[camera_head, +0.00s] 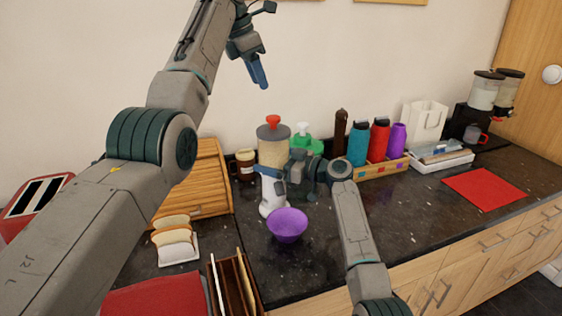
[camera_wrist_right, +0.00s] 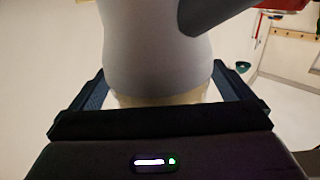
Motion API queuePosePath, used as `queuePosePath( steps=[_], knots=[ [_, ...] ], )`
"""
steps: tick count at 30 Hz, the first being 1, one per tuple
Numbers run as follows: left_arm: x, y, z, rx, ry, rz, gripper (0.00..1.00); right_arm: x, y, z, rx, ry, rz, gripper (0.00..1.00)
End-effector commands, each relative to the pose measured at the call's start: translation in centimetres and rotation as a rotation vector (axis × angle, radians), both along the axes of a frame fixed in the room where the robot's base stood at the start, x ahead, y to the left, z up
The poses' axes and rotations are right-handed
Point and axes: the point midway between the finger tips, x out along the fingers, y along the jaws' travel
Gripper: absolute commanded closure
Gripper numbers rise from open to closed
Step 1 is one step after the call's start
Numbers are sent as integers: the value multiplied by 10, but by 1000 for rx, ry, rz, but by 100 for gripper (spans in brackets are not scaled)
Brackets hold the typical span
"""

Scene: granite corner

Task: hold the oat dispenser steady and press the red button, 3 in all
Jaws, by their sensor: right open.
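The oat dispenser (camera_head: 271,153) stands on the dark counter, with a clear oat-filled upper part, a white lower part and a red button (camera_head: 272,121) on top. A purple bowl (camera_head: 287,225) sits in front of its base. My right gripper (camera_head: 272,172) is at the dispenser's middle, its open fingers on either side of the body. In the right wrist view the pale dispenser body (camera_wrist_right: 155,55) stands between the fingers of my right gripper (camera_wrist_right: 163,92). My left gripper (camera_head: 259,72) is raised above the dispenser, apart from the button, fingers down; their opening is unclear.
A green-topped container (camera_head: 304,134) stands close behind the dispenser. A box (camera_head: 382,168) with several bottles is to the right. Bread slices (camera_head: 174,236) and a wooden bread box (camera_head: 205,180) are left. A red mat (camera_head: 485,189) lies right, with free counter before it.

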Motion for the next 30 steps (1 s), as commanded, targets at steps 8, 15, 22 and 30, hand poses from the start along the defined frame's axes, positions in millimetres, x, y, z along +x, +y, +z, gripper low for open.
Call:
queuePosePath(
  steps=[8, 15, 22, 30],
  knots=[
    [0, 0, 0, 0, 0, 0, 64, 0, 0, 0, 0, 0, 0, 10],
    [0, 0, 0, 0, 0, 0, 64, 0, 0, 0, 0, 0, 0, 57],
    [0, 0, 0, 0, 0, 0, 100, 0, 0, 0, 0, 0, 0, 62],
    [0, 0, 0, 0, 0, 0, 100, 0, 0, 0, 0, 1, 0, 62]
  ],
)
